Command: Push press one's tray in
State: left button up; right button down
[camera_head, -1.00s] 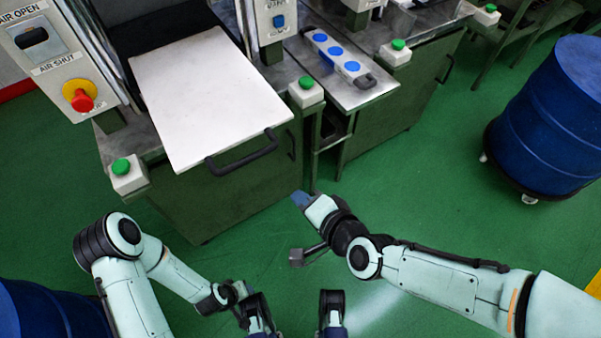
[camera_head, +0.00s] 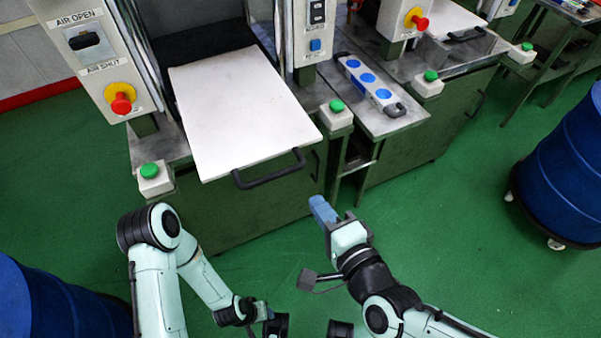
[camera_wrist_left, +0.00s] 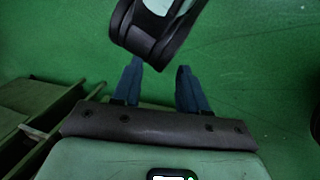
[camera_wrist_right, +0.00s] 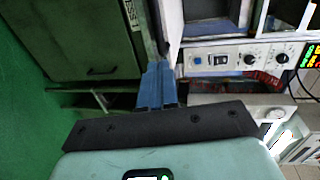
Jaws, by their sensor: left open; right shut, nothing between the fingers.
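Press one's tray (camera_head: 240,110) is a flat white plate at the left press, sticking out toward me in the head view. Its black bar handle (camera_head: 270,170) is on the front edge. My right gripper (camera_head: 320,207) is shut and empty, in front of the press and to the lower right of the handle, apart from it. Its blue fingers are together in the right wrist view (camera_wrist_right: 157,85). My left gripper (camera_wrist_left: 160,88) is open and empty over green floor in the left wrist view; its fingers are not clear in the head view.
A control panel (camera_head: 95,60) stands left of the tray. Green buttons on white boxes (camera_head: 155,182) (camera_head: 337,115) flank it. Blue drums (camera_head: 570,165) (camera_head: 45,300) stand on both sides. Green floor is free in front.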

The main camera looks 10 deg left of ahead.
pick_arm(q)
jog(key=shift+w+a+f+b, duration=0.4)
jog(key=shift+w+f, duration=0.15)
jog(key=shift+w, duration=0.1)
pick_arm(e)
jog(key=x, duration=0.8)
jog(key=shift+w, duration=0.35)
jog(key=shift+a+f, duration=0.1)
jog(key=shift+a, duration=0.1)
